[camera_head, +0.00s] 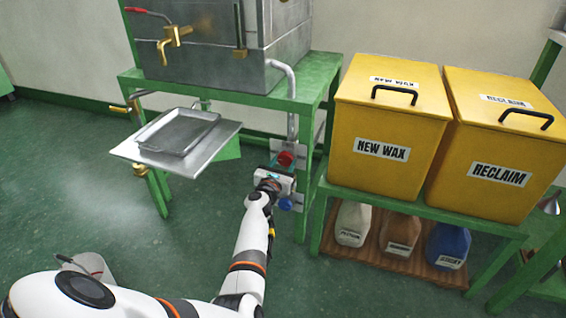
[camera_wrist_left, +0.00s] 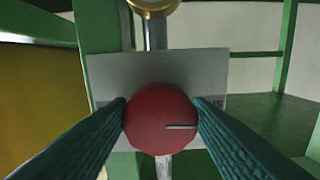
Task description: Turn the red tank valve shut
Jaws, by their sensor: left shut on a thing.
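The red tank valve (camera_head: 285,159) is a round red knob on a grey plate fixed to the green stand's leg, below the metal tank (camera_head: 220,50). In the left wrist view the red knob (camera_wrist_left: 160,118) fills the middle, with a pale line running level from its centre to the right. My left gripper (camera_head: 277,172) is at the valve, its two teal fingers (camera_wrist_left: 160,120) pressed on the left and right sides of the knob. A blue knob (camera_head: 285,204) sits lower on the same leg, just below my gripper. My right gripper is not in view.
A grey pipe (camera_head: 291,90) runs from the tank down the leg. Yellow bins marked NEW WAX (camera_head: 380,150) and RECLAIM (camera_head: 500,172) stand close on the right. A metal tray (camera_head: 180,132) on a shelf juts out at left. Open green floor lies left.

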